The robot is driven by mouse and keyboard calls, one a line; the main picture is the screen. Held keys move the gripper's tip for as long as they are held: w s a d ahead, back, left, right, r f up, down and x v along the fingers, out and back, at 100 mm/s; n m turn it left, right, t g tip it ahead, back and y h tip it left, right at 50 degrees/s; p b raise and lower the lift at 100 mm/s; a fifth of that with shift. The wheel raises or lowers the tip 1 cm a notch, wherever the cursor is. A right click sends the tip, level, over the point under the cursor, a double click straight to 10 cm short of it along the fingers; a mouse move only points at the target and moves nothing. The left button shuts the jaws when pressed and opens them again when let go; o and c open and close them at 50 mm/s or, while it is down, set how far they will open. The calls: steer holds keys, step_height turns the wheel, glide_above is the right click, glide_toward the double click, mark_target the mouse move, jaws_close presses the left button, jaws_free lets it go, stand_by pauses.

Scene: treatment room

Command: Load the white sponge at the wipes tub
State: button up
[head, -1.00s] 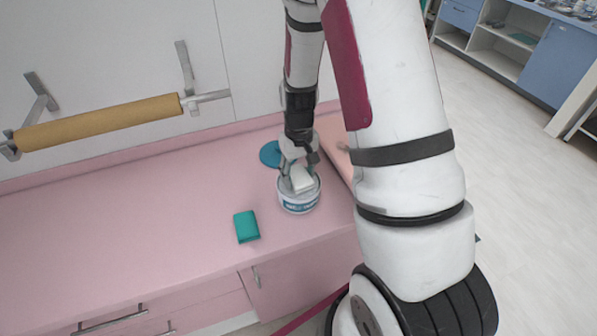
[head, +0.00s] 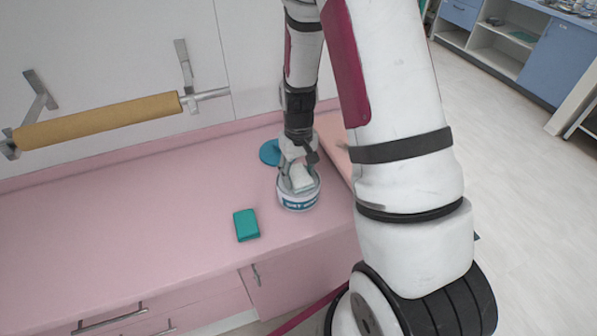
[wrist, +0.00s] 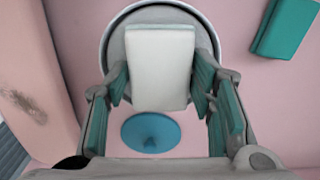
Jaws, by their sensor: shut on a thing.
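The white sponge (wrist: 160,66) is a pale block between the fingers of my gripper (wrist: 160,88) in the wrist view. My gripper also shows in the head view (head: 298,168), shut on the sponge and pointing down. The wipes tub (head: 298,203) is a round white tub with a blue label, standing on the pink counter. The sponge (head: 301,180) is at the tub's open mouth, partly inside its outline. Its lower edge is hard to make out, so I cannot tell whether it touches the tub's bottom. The tub's rim (wrist: 107,28) surrounds the sponge's far part in the wrist view.
A teal block (head: 246,225) lies on the counter left of the tub. A round blue lid (head: 270,153) lies behind the tub. A pinkish padded item (head: 335,150) is close on the right. The counter's left part (head: 120,225) is clear.

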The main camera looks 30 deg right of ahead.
mark_target(299, 175)
stand_by(0.6)
steer(key=shift+r+p, duration=1.15)
steer(key=shift+r, duration=2.3)
steer(key=shift+s, duration=0.1)
